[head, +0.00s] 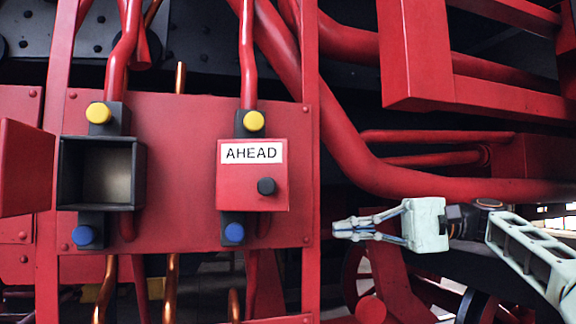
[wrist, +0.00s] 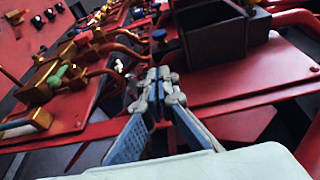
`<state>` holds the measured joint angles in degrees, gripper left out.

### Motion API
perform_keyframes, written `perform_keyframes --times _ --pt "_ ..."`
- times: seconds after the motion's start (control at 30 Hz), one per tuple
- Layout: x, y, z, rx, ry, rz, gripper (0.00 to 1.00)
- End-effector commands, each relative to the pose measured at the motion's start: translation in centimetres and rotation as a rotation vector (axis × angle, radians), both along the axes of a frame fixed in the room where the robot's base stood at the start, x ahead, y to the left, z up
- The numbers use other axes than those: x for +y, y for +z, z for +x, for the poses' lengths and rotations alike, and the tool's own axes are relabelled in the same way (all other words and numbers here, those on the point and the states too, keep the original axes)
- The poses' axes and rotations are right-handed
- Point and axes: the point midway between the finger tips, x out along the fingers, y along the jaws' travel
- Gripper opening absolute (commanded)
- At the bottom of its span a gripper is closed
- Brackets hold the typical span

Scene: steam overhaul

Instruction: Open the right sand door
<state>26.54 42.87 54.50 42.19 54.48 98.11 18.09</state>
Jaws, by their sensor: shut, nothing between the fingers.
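The right sand door (head: 230,190) is a red square with a white AHEAD label (head: 251,152) and a round black knob (head: 266,186) at its lower right. It sits closed on the red panel in the head view. My gripper (head: 335,229) is to the right of this door and a little lower, apart from it and pointing left. Its fingers are together and empty. They also meet in the middle of the wrist view (wrist: 156,82). I cannot clearly make out the AHEAD door in the wrist view.
An open dark box (head: 107,173) is on the panel's left, its red door (head: 25,168) swung left. Yellow (head: 254,121) and blue (head: 234,232) caps sit above and below the AHEAD door. Thick red pipes (head: 350,150) run beside the panel, above my gripper.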

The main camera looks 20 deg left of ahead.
Motion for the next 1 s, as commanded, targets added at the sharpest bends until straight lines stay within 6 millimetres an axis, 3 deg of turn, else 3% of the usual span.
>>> perform_keyframes --times 0.03,0.1,0.2,0.37,0.8,1.0 --pt "-0.4 3.1 -1.1 -0.008 0.03 0.02 0.0" --pt "-0.8 5.1 -2.4 -0.013 0.065 0.037 0.0" --pt "-1.3 6.6 -3.5 -0.018 0.094 0.051 0.0" --pt "-0.4 6.8 -4.4 -0.021 0.107 0.054 0.0" --pt "6.6 6.8 -7.1 -0.021 0.105 0.052 0.0" --pt "7.9 6.7 -7.6 -0.021 0.104 0.054 0.0"
